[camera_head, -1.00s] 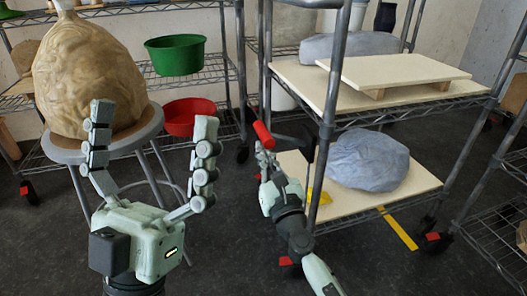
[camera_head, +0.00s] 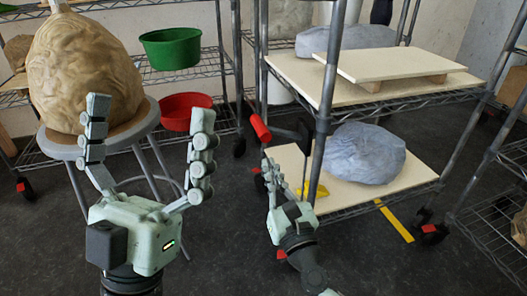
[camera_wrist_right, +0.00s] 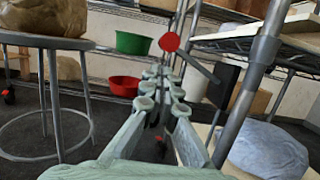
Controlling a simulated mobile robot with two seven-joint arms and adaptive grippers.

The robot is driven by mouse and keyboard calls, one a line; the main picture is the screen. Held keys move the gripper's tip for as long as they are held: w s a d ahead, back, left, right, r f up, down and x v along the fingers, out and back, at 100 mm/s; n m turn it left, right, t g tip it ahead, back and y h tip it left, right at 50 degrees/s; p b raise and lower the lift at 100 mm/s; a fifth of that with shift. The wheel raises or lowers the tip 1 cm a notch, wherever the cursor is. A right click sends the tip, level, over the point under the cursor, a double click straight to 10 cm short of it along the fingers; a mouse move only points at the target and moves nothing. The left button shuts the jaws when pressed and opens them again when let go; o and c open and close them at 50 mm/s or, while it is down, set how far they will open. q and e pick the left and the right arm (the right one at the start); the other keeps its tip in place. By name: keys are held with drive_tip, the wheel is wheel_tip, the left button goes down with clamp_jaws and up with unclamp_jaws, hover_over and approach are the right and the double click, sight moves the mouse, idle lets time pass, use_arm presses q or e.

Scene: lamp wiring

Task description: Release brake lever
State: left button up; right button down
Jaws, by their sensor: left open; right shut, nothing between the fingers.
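The brake lever shows as a red handle (camera_head: 260,128) on a grey rod, leading to a black plate (camera_head: 305,132) beside the cart's front post (camera_head: 325,110). In the right wrist view the red handle (camera_wrist_right: 169,41) is seen nearly end-on, above and beyond the fingertips, with the black plate (camera_wrist_right: 222,85) to its right. My right gripper (camera_head: 269,164) is shut and empty, just below the handle in the head view; a small gap shows between them. My left gripper (camera_head: 148,120) is open and empty, fingers up, in front of the stool.
A large tan wrapped lump (camera_head: 85,75) sits on a round stool (camera_head: 135,133) at left. Green (camera_head: 172,50) and red (camera_head: 186,108) bowls are on the rack behind. The cart's lower board (camera_head: 400,180) holds a grey-blue lump (camera_head: 362,153). Dark floor lies open between stool and cart.

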drive_tip(key=shift+v, duration=2.15)
drive_tip(key=shift+f, duration=0.1)
